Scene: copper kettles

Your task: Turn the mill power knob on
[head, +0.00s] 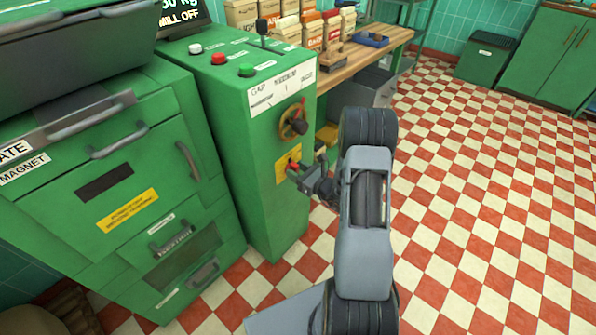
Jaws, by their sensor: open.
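The mill power knob appears to be the one on the yellow plate (281,170), on the front face of the green control cabinet (262,195). The knob itself is small, partly hidden by my gripper, and its turn position cannot be read. My gripper (302,167) is open, with its fingers close in front of the yellow plate. I cannot tell whether they touch the knob.
A round black and brass knob (293,124) sits just above the plate, under a gap scale (282,84). White, red and green buttons (247,70) and a lever (262,28) are on the cabinet top. A wooden bench (362,55) stands behind; checkered floor (480,200) is clear at right.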

